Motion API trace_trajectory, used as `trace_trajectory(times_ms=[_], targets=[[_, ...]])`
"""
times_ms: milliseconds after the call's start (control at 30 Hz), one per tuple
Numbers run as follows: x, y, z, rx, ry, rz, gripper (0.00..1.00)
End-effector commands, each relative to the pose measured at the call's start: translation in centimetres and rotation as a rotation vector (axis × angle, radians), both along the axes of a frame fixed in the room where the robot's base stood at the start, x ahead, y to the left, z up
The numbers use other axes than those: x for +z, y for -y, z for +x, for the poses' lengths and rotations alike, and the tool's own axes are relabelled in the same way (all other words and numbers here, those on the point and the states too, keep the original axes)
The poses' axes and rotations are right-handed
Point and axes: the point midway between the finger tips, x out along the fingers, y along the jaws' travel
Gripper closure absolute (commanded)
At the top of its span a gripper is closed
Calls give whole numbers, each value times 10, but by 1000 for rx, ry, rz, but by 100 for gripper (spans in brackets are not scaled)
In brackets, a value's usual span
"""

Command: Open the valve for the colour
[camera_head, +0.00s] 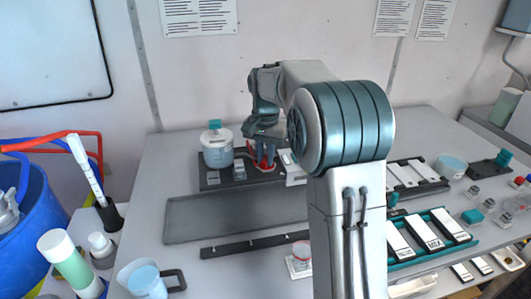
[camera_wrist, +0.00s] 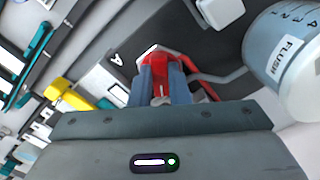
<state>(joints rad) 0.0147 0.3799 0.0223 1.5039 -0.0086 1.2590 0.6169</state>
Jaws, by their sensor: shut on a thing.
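My gripper (camera_head: 264,152) reaches down at the back of the table. In the wrist view its two blue-grey fingers (camera_wrist: 165,88) are shut on a red valve handle (camera_wrist: 163,64), one on each side. Red also shows around the fingertips in the head view (camera_head: 257,166). The valve sits on a dark base (camera_wrist: 206,48), close to a plate marked "A" (camera_wrist: 115,59). The fingers hide part of the handle, and I cannot tell how far it is turned.
A jar labelled FLUSH (camera_wrist: 290,55) stands close to my gripper; the head view shows a lidded jar (camera_head: 217,147) left of it. A grey tray (camera_head: 235,217) lies in front. A teal rack (camera_head: 432,235) stands right, a blue barrel (camera_head: 25,220) left.

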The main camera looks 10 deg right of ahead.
Motion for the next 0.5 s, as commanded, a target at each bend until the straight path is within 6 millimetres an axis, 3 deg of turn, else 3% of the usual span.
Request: trace_trajectory(times_ms=[500], targets=[[3,-2,3,-487,5,0,100]])
